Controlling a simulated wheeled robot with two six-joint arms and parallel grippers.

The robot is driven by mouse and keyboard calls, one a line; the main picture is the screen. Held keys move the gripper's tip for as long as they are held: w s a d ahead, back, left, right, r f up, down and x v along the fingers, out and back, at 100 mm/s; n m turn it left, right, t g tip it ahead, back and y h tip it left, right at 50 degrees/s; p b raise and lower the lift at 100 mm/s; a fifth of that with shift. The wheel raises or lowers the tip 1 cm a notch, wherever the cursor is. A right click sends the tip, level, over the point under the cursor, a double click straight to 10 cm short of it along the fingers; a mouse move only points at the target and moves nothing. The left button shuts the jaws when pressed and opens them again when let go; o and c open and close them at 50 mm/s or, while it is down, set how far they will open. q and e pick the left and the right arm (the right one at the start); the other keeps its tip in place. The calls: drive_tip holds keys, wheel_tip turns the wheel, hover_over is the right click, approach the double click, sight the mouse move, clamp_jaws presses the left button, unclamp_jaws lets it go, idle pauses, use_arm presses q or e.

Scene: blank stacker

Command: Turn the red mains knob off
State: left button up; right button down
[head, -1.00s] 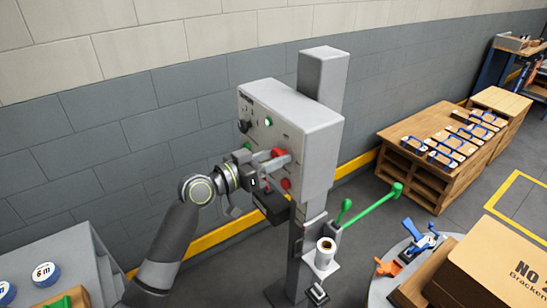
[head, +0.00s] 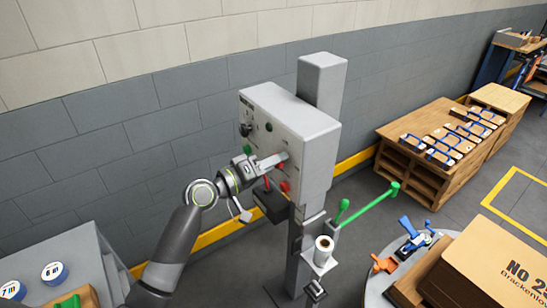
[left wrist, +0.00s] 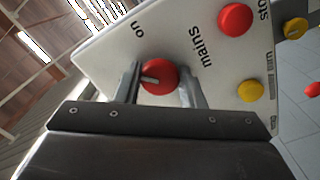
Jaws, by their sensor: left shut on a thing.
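The red mains knob (left wrist: 158,77) is round with a pale pointer mark. In the left wrist view it sits between my left gripper's fingers, beside the words "on" and "mains". The mark points toward the left of that picture. My left gripper (head: 277,161) is at the front of the grey control box (head: 300,125) and is shut on the knob. In the head view the gripper hides the knob. The lamp (head: 269,127) on the box front is dark. My right gripper is not in view.
Another red button (left wrist: 235,19) and a yellow button (left wrist: 250,91) are close to the knob. The box hangs on a grey post (head: 322,75). A green lever (head: 368,210) sticks out lower right. A wooden bench (head: 425,145) stands at the right.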

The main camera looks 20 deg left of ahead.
use_arm(q)
drive_tip(key=shift+n+p, duration=2.4)
drive_tip(key=shift+n, duration=2)
drive_tip(key=o, duration=1)
drive_tip(key=shift+b+v, duration=3.3)
drive_tip(key=shift+v, duration=5.45)
drive_tip(key=shift+f, duration=0.1)
